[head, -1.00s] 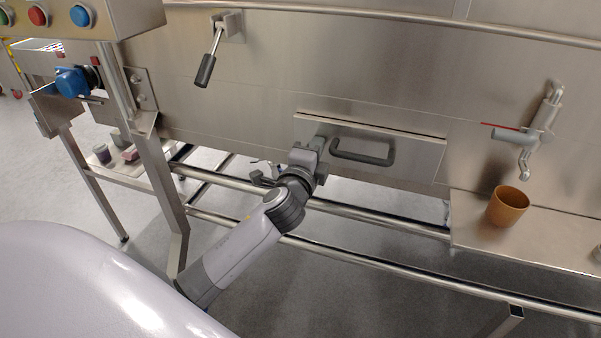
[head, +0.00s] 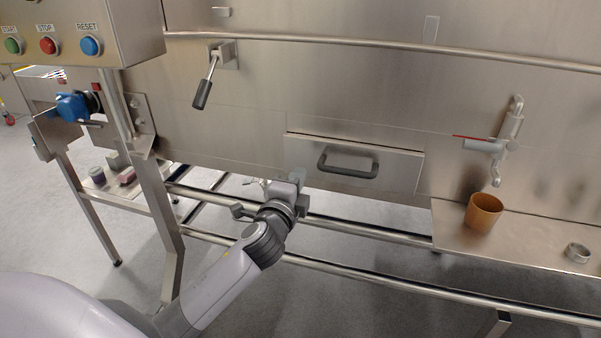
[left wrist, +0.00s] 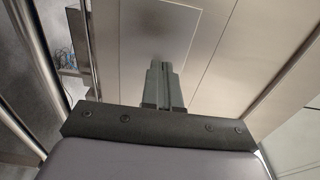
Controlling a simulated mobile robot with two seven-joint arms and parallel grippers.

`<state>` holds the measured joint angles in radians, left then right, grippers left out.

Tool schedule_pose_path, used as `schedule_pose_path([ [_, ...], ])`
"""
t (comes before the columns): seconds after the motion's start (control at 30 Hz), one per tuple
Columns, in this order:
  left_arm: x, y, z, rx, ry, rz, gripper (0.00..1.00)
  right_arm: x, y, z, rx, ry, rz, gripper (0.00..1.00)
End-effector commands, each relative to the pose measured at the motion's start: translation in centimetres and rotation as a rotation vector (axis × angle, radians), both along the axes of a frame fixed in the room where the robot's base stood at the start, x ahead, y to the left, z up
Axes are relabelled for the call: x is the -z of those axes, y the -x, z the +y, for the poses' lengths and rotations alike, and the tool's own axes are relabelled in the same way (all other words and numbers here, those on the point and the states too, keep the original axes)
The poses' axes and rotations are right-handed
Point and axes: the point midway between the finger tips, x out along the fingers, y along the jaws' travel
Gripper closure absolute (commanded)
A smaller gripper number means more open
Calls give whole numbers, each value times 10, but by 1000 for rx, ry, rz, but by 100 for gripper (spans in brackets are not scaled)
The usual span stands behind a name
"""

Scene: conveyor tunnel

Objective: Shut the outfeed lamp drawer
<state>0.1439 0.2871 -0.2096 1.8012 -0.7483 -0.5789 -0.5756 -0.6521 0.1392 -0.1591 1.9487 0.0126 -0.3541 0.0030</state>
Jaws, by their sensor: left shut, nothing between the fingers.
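The drawer (head: 395,168) is a rectangular steel front with a dark bar handle (head: 347,165), set in the machine's side panel. Its front looks flush with the panel around it, with only a thin seam along its top. My left gripper (head: 298,178) is below and left of the handle, close to the drawer's lower left corner. Its fingers (left wrist: 163,88) are shut and empty in the left wrist view, pointing at a steel surface; I cannot tell whether they touch it. My right gripper is out of view.
A steel rail (head: 350,226) runs below the drawer. A shelf (head: 530,250) at the right bears an orange cup (head: 484,212) and a metal ring (head: 577,252), below a tap (head: 507,140). A black-handled lever (head: 203,92) and a button box (head: 75,35) are at the upper left.

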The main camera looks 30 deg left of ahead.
Motion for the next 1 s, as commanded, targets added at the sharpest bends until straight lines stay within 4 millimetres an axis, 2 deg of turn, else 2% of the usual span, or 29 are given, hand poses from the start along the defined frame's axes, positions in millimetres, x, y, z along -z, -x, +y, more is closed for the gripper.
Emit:
schedule_pose_path([
  [0.2,2,39,-9,0,2,1,100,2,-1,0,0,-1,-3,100],
  [0.4,1,66,-15,-1,1,2,100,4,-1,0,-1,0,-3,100],
  [0.6,1,77,-18,-1,0,1,100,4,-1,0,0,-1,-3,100],
  [0.8,2,79,-19,0,7,4,100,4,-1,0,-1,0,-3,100],
  [0.87,10,81,-21,10,40,22,100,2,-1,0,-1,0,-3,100],
  [0.97,41,93,-30,43,183,91,100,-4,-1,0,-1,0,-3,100],
  [1.0,59,102,-35,57,277,132,100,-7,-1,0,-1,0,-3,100],
])
